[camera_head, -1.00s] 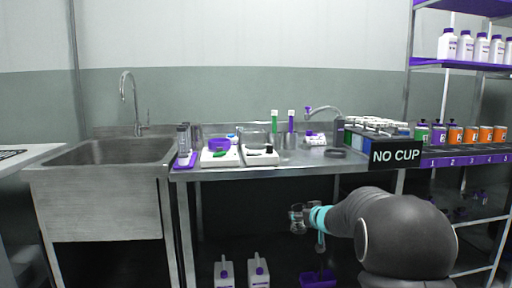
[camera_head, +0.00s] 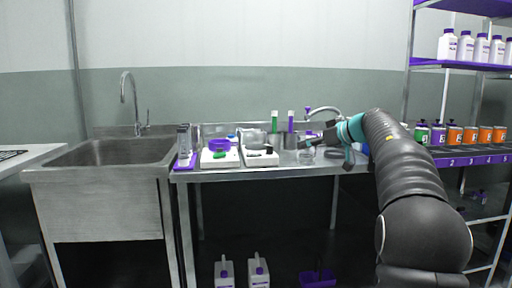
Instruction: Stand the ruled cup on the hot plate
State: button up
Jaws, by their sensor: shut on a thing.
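My gripper (camera_head: 318,140) is over the right part of the steel bench, shut on a small clear cup (camera_head: 306,156). The cup looks upright; ruled marks on it are too small to make out, and I cannot tell if it touches the bench. Two white flat devices stand left of it. The right one (camera_head: 262,161), with a dark knob, looks like the hot plate, and a clear vessel (camera_head: 254,141) appears on or behind it. The left one (camera_head: 220,163) has a purple ring-like item (camera_head: 219,145) on or behind it.
A steel sink (camera_head: 105,151) is at the left. Green and purple tubes (camera_head: 291,121) stand behind the devices. A purple tray with bottles (camera_head: 184,163) is at the bench's left end. Shelves with colored cans (camera_head: 471,135) are at the right. My arm covers the bench's right end.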

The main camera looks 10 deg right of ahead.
jog(key=s+a+r+n+g+y, duration=0.2)
jog(key=s+r+n+g+y, duration=0.1)
jog(key=s+r, duration=0.6)
notch_tip(320, 180, up, 4)
jog(key=shift+s+a+r+n+y+p, duration=0.3)
jog(key=shift+s+n, duration=0.1)
jog(key=shift+n, duration=0.1)
jog(key=shift+s+f, duration=0.1)
jog(key=shift+s, duration=0.15)
jog(key=shift+s+d+f+m+t+h, duration=0.25)
jog(key=shift+s+f+m+t+h, duration=0.15)
jog(key=shift+f+m+t, duration=0.15)
jog(key=shift+f, duration=0.15)
jog(key=shift+d+m, duration=0.1)
jog(key=shift+m, duration=0.15)
